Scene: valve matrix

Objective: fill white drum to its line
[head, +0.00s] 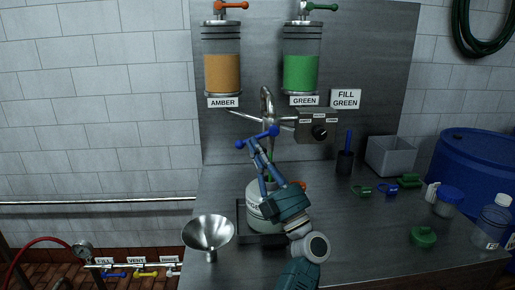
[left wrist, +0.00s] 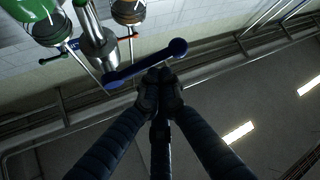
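The white drum (head: 254,216) stands in a dark tray (head: 241,222) on the steel bench, partly hidden behind my left arm. Its fill line is not readable. Above it hangs a metal spout (head: 267,105) with a blue lever (head: 270,131). A short green streak (head: 268,178) shows above the drum's mouth. My left gripper (head: 253,148) has its fingers together at the blue lever. In the left wrist view the fingertips (left wrist: 160,78) meet at the lever (left wrist: 140,65), seemingly touching it rather than wrapped around it. My right gripper is out of view.
Amber (head: 222,73) and green (head: 301,72) tanks hang on the panel beside a "FILL GREEN" sign (head: 345,99). A selector box (head: 316,126) sits below. A funnel (head: 209,233) stands left; a grey bin (head: 391,155), caps and a bottle (head: 491,222) stand right.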

